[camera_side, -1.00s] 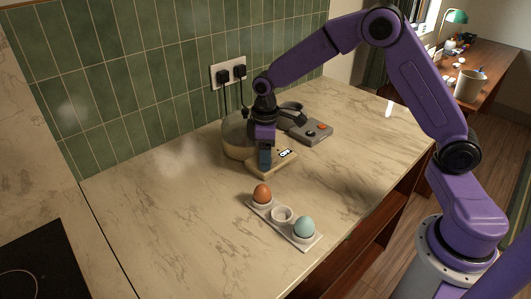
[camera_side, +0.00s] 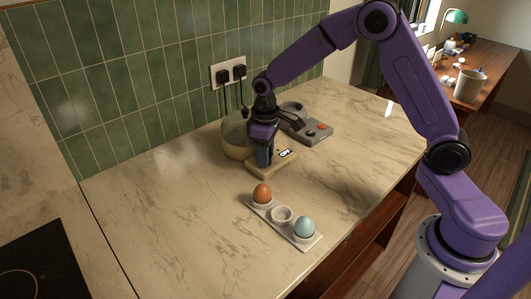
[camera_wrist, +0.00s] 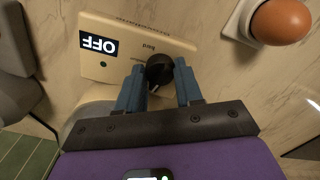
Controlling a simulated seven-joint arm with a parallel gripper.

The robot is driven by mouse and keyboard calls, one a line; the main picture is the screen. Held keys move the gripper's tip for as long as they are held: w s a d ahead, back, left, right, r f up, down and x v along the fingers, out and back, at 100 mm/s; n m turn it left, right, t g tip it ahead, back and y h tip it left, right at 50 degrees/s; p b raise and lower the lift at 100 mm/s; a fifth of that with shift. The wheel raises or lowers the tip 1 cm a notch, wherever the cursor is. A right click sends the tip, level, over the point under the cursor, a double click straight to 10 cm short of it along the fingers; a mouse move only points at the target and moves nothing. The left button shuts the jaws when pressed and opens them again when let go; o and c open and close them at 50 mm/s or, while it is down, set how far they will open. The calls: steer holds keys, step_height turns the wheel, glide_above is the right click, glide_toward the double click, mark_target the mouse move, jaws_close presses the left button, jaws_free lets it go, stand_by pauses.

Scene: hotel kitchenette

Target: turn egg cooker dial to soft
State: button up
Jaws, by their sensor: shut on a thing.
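The egg cooker has a clear, rounded body (camera_side: 236,138) and a cream control panel (camera_side: 286,162). In the wrist view the panel (camera_wrist: 185,48) carries a display (camera_wrist: 97,44) reading OFF, upside down. The round black dial (camera_wrist: 160,70) stands between the two blue fingers of my gripper (camera_wrist: 160,78). The fingers are shut on it from both sides. A short light mark shows on the dial's lower edge. Small print beside the dial includes "hard"; the rest is too small to read. In the side view my gripper (camera_side: 264,158) points down at the panel and hides the dial.
A white egg tray (camera_side: 265,211) in front holds a brown egg (camera_side: 262,194) and a pale blue egg (camera_side: 304,227), with an empty cup between. A grey appliance with an orange button (camera_side: 315,131) stands behind right. Plugs (camera_side: 231,74) sit in the wall socket. The left counter is clear.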

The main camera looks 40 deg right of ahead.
steer(key=m, duration=0.5)
steer(key=shift+m, duration=0.3)
stand_by(0.4)
steer(key=o, duration=1)
steer(key=shift+o, duration=0.2)
step_height(320, 180, up, 18)
steer(key=shift+f, duration=0.25)
